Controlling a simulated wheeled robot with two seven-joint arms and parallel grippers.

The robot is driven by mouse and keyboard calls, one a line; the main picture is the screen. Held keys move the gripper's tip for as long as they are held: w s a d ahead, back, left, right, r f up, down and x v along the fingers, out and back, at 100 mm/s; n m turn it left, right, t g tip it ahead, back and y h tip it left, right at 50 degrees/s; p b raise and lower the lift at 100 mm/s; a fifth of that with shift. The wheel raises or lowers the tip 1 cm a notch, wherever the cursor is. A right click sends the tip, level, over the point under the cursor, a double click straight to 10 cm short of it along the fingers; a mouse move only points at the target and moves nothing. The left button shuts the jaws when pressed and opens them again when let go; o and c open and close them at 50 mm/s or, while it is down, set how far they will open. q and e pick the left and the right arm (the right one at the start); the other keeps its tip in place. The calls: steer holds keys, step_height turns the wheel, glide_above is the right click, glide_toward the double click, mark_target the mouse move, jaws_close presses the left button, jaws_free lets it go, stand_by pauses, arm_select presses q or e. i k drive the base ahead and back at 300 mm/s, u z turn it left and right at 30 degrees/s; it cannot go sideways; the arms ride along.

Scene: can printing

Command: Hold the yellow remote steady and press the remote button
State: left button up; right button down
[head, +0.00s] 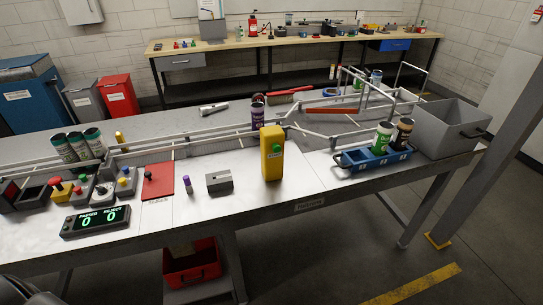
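The yellow remote (270,166) stands upright on the metal table, right of the middle of the head view. Its green button (276,149) is on the side facing me, in the upper half. Nothing touches the remote on its visible sides. Neither of my grippers is in view. Only a dark, curved part shows at the bottom left corner, and I cannot tell what it belongs to.
A small grey box (219,182) and a purple marker (187,185) are left of the remote. A blue tray (372,162) with cans is right of it. A rail (220,143) runs behind.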

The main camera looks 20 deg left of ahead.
mark_target(277, 148)
steer(key=u, duration=0.6)
steer(key=k, duration=1.35)
steer(key=i, duration=0.55)
steer(key=z, duration=1)
steer(key=i, duration=0.85)
steer(key=u, duration=0.4)
steer(key=i, duration=0.7)
steer(key=u, duration=0.9)
steer(key=i, duration=0.25)
steer(key=u, duration=0.35)
